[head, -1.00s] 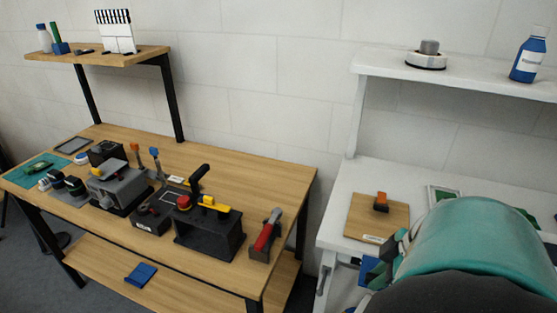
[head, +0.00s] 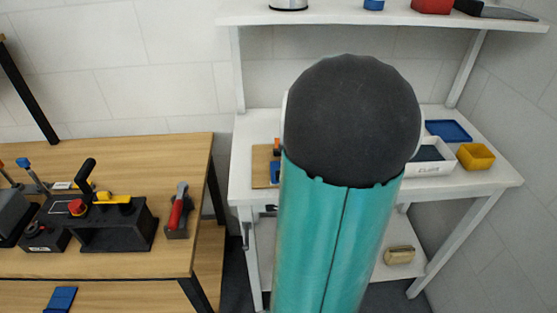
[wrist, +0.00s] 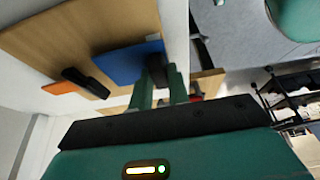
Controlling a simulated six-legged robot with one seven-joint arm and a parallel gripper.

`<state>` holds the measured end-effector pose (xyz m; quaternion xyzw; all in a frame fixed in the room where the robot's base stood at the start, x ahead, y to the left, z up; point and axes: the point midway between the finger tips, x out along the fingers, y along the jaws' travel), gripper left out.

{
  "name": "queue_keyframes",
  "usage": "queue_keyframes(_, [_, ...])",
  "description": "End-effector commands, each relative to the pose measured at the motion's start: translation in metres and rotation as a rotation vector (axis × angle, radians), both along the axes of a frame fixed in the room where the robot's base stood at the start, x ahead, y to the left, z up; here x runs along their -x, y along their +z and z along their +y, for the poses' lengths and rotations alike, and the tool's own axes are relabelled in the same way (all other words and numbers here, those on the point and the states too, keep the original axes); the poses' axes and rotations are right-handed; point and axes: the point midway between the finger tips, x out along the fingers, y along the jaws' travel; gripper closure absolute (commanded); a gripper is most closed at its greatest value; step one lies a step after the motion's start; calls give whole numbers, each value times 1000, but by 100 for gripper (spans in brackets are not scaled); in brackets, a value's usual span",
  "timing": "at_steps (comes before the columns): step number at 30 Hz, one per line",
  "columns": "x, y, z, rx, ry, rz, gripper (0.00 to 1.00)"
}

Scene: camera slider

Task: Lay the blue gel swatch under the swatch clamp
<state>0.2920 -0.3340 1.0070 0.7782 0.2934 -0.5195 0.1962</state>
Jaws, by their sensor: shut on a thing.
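The blue gel swatch (wrist: 122,62) is a flat blue sheet, gripped at one edge by my gripper (wrist: 163,76) in the wrist view. A small part of the swatch (head: 274,172) shows in the head view beside my arm. The swatch clamp, with a black bar (wrist: 86,83) and an orange end (wrist: 60,87), is on a wooden board (wrist: 105,25). The swatch lies over or on the board, close beside the black bar; I cannot tell its height. In the head view my arm hides my gripper and most of the board (head: 260,166).
The board is on a white table (head: 482,178) with a shelf above. A white labelled tray (head: 432,168), a blue tray (head: 448,131) and a yellow bin (head: 476,156) stand at its right. A wooden bench (head: 120,258) with tools stands to the left, across a gap.

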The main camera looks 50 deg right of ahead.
Motion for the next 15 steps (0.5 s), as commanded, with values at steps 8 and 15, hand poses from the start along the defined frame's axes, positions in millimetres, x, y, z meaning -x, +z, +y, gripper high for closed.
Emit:
queue_keyframes(8, [-24,-4,-26,-3,-1,1,100])
queue_keyframes(15, [-24,-6,-25,0,0,0,100])
